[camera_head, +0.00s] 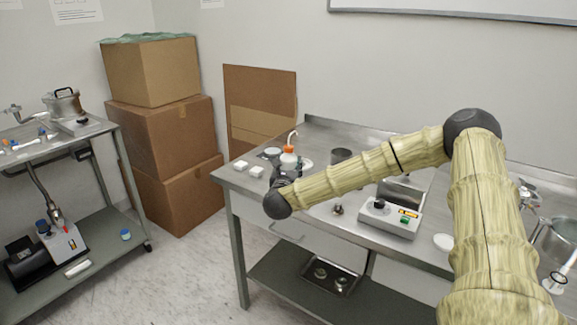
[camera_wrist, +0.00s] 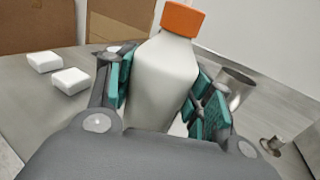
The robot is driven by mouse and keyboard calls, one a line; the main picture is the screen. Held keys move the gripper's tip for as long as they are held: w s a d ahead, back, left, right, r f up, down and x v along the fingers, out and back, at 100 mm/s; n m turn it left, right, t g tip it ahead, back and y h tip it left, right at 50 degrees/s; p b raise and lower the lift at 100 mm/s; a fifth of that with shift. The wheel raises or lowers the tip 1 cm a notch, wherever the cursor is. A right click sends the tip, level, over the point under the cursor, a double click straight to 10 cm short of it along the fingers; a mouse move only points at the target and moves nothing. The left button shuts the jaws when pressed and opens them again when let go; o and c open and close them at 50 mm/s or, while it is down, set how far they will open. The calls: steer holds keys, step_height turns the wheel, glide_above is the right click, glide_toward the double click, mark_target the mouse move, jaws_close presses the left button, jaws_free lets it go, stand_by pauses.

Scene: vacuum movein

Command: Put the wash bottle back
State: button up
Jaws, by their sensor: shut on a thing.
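The wash bottle (camera_wrist: 165,85) is white with an orange cap (camera_wrist: 182,19). In the wrist view it stands between the green-padded fingers of my gripper (camera_wrist: 165,95), which is shut on it. In the head view the bottle's orange cap and bent spout (camera_head: 289,148) show above my gripper (camera_head: 284,172), at the left end of the steel table (camera_head: 330,215). The bottle looks nearly upright there. Its base is hidden, so I cannot tell whether it touches the tabletop.
Two white blocks (camera_head: 248,169) lie near the table's left edge. A metal cup (camera_head: 341,157) stands right of the bottle. A grey device with a black knob (camera_head: 389,217) sits farther right. Stacked cardboard boxes (camera_head: 160,120) stand behind, and a cart (camera_head: 70,140) is at left.

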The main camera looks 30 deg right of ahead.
steer(key=shift+f, duration=0.15)
steer(key=o, duration=0.7)
steer(key=shift+r, duration=0.2)
